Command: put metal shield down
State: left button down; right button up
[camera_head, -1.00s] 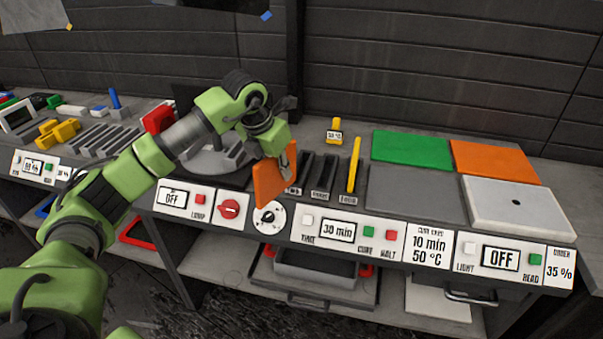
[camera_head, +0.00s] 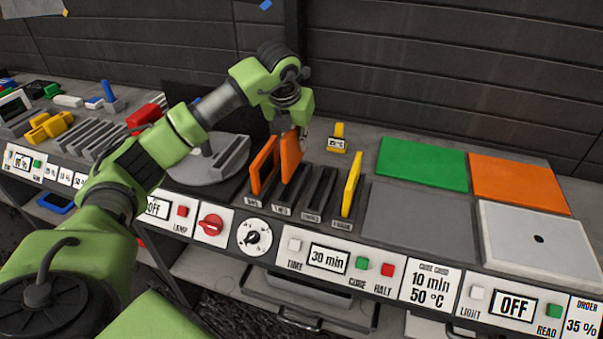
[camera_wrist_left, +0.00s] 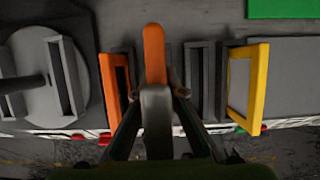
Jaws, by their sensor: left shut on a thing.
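My left gripper (camera_head: 292,128) is shut on the upper part of an orange plate (camera_head: 290,157), which I take to be the shield. The plate stands upright at the second slot from the left in a dark slotted rack (camera_head: 287,205). I cannot tell whether its lower edge rests in the slot. In the left wrist view the orange plate (camera_wrist_left: 154,55) shows edge-on in the middle, with a grey part in front. An orange-framed panel (camera_head: 263,168) stands in the first slot, just left of it. My right gripper is not in view.
The third slot (camera_head: 316,196) is empty; a yellow-framed panel (camera_head: 351,185) stands in the fourth. A round grey turntable (camera_head: 210,165) is on the left. Green (camera_head: 422,163) and orange (camera_head: 520,184) pads and a white plate (camera_head: 540,238) lie to the right. A small yellow piece (camera_head: 338,134) is behind.

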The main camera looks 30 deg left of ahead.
aim_at(295, 167)
pick_arm(q)
jog(key=f, duration=0.1)
jog(key=s+f+p, duration=0.1)
jog(key=f, duration=0.1)
jog(key=shift+s+f, duration=0.15)
jog(key=shift+f, duration=0.5)
jog(key=x, duration=0.2)
jog(key=shift+s+d+f+p, duration=0.1)
jog(key=shift+s+f+p, duration=0.05)
jog(key=shift+f+p, duration=0.25)
jog(key=shift+f, duration=0.55)
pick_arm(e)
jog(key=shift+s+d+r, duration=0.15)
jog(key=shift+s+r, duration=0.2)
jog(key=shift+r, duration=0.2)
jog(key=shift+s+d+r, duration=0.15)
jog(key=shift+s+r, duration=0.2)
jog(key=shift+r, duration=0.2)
pick_arm(q)
jog(key=c, duration=2.1)
grip_release()
jog(key=shift+c, duration=0.2)
jog(key=shift+o, duration=0.2)
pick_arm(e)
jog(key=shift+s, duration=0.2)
